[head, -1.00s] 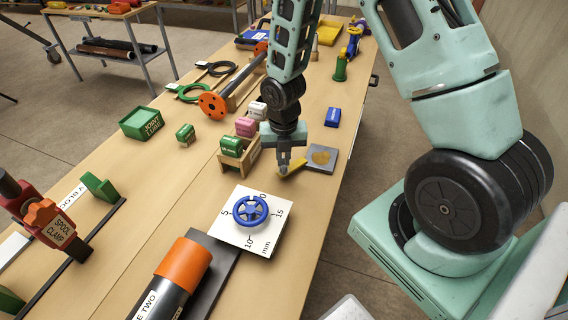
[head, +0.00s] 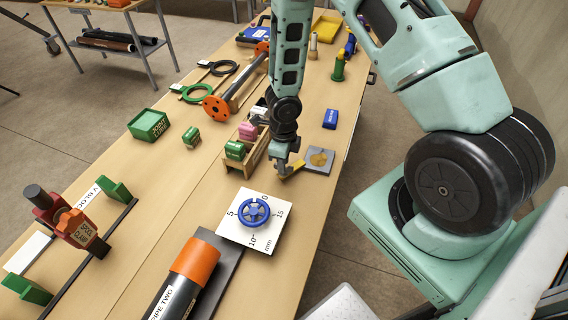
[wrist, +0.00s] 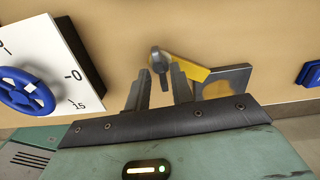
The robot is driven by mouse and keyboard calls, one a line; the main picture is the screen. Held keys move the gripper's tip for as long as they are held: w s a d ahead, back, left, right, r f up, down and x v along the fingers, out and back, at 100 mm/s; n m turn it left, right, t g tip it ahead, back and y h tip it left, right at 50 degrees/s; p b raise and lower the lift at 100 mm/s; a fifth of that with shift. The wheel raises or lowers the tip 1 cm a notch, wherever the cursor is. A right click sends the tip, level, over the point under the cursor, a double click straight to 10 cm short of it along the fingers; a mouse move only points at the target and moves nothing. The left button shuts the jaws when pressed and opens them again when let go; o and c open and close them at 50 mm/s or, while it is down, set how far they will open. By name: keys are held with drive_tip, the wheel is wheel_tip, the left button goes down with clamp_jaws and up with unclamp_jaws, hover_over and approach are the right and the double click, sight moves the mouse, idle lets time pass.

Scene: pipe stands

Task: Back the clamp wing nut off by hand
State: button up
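My gripper (head: 287,169) points down over the bench, beside a grey plate with a yellow patch (head: 319,160). In the wrist view its two fingers (wrist: 158,88) are apart. A small grey piece with a round head and stem (wrist: 158,62) shows between the fingertips, with gaps at its sides; I cannot tell what it is. A yellow strip (wrist: 183,68) lies just beyond. The red and orange spool clamp (head: 75,225) stands far left, away from my gripper. No wing nut is clearly recognisable on it. A blue handwheel (head: 254,212) sits on a white dial card (head: 233,232).
A wooden holder (head: 250,161) with green and pink blocks stands just left of my gripper. An orange-ended pipe (head: 196,260) lies at the front. A blue block (head: 331,118) and a green box (head: 149,124) are farther back.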

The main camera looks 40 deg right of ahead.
wheel_tip(320, 180, up, 6)
drive_tip(key=p, duration=0.6)
idle(0.4)
wheel_tip(320, 180, up, 17)
drive_tip(key=p, duration=0.6)
drive_tip(key=s+a+r+m+b, duration=0.1)
drive_tip(key=s+a+m+b, duration=0.6)
drive_tip(key=m, duration=1.1)
drive_tip(key=s+a+r+m+b, duration=0.1)
drive_tip(key=s+a+m+b, duration=0.7)
drive_tip(key=m, duration=1)
drive_tip(key=s+a, duration=0.3)
drive_tip(key=s, duration=0.3)
drive_tip(key=shift+a+r+y, duration=0.15)
drive_tip(key=shift+r+y, duration=0.1)
drive_tip(key=shift+y, duration=0.05)
